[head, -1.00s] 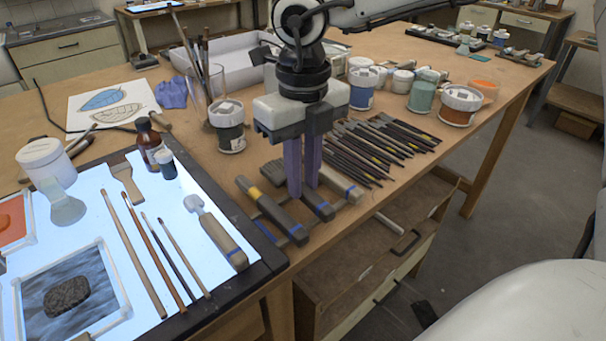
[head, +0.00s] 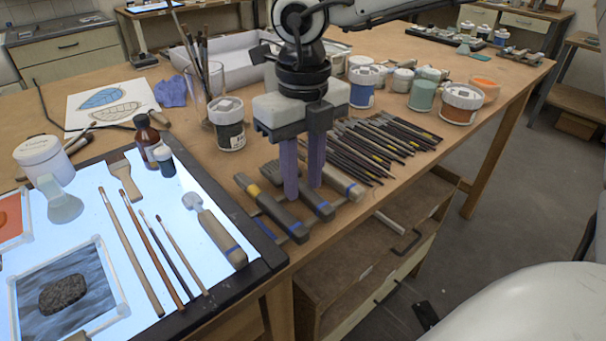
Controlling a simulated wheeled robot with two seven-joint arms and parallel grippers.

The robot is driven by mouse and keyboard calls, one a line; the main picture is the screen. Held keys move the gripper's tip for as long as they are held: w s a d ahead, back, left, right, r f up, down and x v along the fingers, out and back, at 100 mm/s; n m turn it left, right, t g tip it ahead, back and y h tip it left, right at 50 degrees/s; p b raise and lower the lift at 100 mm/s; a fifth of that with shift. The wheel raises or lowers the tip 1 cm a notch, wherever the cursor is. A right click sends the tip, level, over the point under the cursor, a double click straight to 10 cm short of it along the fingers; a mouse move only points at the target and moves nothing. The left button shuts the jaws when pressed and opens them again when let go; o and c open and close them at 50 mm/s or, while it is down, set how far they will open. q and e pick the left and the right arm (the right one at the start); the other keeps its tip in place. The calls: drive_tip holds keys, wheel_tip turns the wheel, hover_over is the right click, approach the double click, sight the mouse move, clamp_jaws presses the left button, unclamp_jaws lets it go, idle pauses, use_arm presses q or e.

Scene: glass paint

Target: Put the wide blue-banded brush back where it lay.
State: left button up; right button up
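Three wide-handled tools lie side by side at the table's front edge. The middle blue-banded brush (head: 322,208) lies under my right gripper (head: 303,192). That gripper points straight down, its two purple fingers apart, one on each side of this brush's handle as far as I can see. The fingers partly hide the brush. To its left lies a tool with yellow and blue bands (head: 270,207); to its right lies another blue-banded brush (head: 345,184). A further blue-banded tool (head: 218,232) lies on the light panel. My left gripper is not in view.
The lit panel (head: 90,185) holds thin brushes, bottles and a framed picture. Many dark-handled tools (head: 375,145) lie close on the right. Behind stand a paint jar (head: 229,125), a glass of brushes (head: 203,85) and several more jars. An open drawer (head: 380,235) lies below the edge.

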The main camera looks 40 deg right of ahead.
drive_tip(key=shift+o, duration=0.8)
